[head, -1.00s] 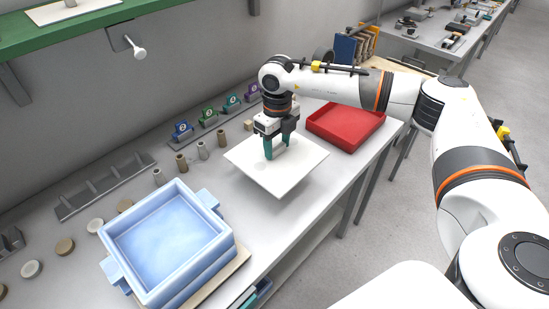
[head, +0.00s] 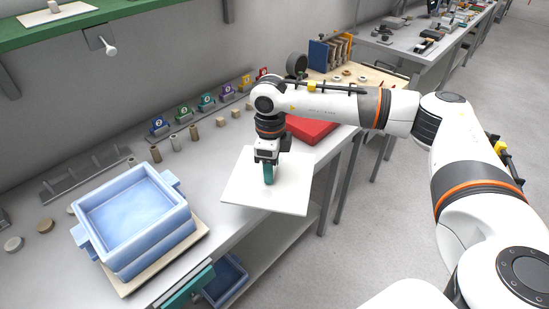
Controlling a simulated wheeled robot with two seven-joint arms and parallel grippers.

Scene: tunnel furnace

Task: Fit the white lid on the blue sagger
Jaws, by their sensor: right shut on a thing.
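The blue sagger (head: 153,245) stands at the left on a beige board, with its top open and a handle block at each end. The white lid (head: 285,198) is a flat square plate to the right of the sagger, apart from it. My right gripper (head: 268,180) points down at the middle of the lid, with its teal fingers shut on the lid's grip, which the fingers hide. The lid appears held above the bench, partly over its front edge. My left gripper is not in view.
A red tray (head: 312,129) lies behind the lid, partly hidden by my right arm. Small cylinders (head: 175,143) and coloured numbered stands (head: 183,115) line the back of the bench. A grey rack (head: 88,177) lies behind the sagger. Bare bench lies between sagger and lid.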

